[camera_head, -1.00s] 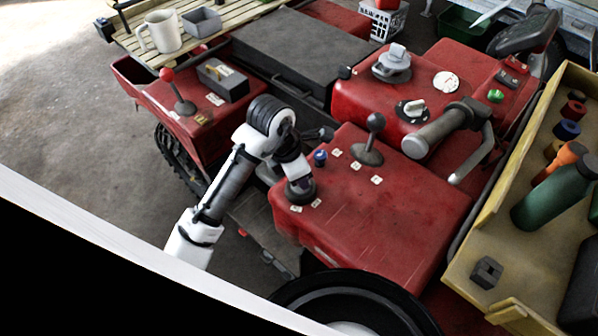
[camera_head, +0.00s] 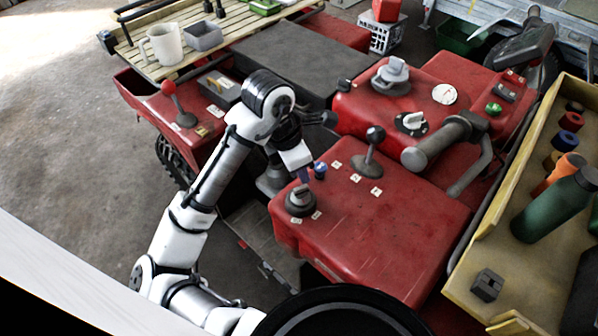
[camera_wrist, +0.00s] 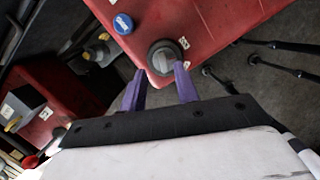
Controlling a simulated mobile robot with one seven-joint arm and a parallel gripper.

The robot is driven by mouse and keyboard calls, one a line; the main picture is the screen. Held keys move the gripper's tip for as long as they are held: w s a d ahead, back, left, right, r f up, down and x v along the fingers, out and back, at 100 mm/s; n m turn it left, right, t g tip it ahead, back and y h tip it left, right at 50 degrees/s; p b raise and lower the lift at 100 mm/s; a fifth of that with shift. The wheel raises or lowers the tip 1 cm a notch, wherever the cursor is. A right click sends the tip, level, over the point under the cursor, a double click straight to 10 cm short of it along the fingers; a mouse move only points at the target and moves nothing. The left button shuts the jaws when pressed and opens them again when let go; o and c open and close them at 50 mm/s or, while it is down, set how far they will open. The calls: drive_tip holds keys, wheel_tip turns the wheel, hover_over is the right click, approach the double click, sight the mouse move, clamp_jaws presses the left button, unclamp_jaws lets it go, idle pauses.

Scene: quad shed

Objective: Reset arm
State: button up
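My gripper (camera_head: 303,175) is above the near left corner of the red quad body (camera_head: 365,235). In the wrist view its two purple fingers (camera_wrist: 160,88) stand apart with nothing between them, so it is open. Beyond the fingertips is a round dark grey knob (camera_wrist: 165,57), which also shows just below my gripper in the head view (camera_head: 300,201). The gripper appears clear of the knob. A blue button (camera_wrist: 122,23) lies to the left of the knob in the wrist view.
A black-knobbed lever (camera_head: 370,155) and a grey handlebar grip (camera_head: 440,143) stand to the right. A red-knobbed lever (camera_head: 178,103) stands on the left. A yellow-walled tray (camera_head: 500,190) with bottles borders the right. A black wheel (camera_head: 345,315) is in front.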

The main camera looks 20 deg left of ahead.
drive_tip(key=shift+r, duration=0.3)
